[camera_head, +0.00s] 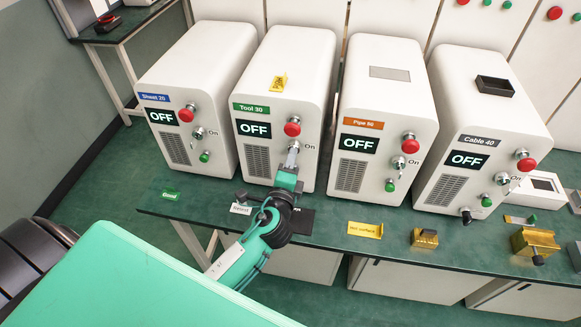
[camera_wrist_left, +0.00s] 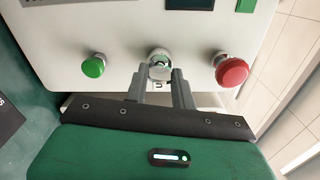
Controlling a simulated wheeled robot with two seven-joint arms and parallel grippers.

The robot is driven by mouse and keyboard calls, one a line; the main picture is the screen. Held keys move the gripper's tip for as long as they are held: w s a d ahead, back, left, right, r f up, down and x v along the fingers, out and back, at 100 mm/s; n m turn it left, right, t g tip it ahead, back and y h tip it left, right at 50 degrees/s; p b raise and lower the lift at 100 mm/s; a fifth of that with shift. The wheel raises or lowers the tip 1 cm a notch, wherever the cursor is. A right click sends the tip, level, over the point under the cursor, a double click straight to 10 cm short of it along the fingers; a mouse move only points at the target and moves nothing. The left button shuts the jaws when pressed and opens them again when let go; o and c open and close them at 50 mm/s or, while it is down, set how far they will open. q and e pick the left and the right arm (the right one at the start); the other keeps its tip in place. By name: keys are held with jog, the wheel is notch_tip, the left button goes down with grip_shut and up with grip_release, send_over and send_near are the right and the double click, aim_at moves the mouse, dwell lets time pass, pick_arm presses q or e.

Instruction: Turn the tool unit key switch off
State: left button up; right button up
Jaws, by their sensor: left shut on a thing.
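The tool unit is the white box (camera_head: 292,58) labelled "Tool 30", second from the left. Its display (camera_head: 254,129) reads OFF. Its red button (camera_head: 292,126) is above the key switch. In the left wrist view the round silver key switch (camera_wrist_left: 160,62) sits between a green button (camera_wrist_left: 94,66) and a red button (camera_wrist_left: 232,71). My left gripper (camera_head: 292,158) is at the front of the tool unit, with its fingertips at the key switch. In the left wrist view its grey fingers (camera_wrist_left: 158,84) are shut on the key, which is mostly hidden. My right gripper is not in view.
Similar units labelled Sheet 20 (camera_head: 205,60), Pipe 50 (camera_head: 385,90) and Cable 40 (camera_head: 490,110) stand alongside, their displays also OFF. A yellow sign (camera_head: 365,230), a small brass block (camera_head: 424,238) and a larger brass fixture (camera_head: 534,242) lie along the green bench's front edge.

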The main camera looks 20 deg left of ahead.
pick_arm(q)
jog(key=shift+n+b, duration=0.55)
jog(key=shift+n, duration=0.45)
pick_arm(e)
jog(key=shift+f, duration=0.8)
pick_arm(q)
jog(key=o, duration=1)
jog(key=b+v, duration=0.4)
jog(key=v, duration=0.9)
jog(key=shift+s, duration=0.4)
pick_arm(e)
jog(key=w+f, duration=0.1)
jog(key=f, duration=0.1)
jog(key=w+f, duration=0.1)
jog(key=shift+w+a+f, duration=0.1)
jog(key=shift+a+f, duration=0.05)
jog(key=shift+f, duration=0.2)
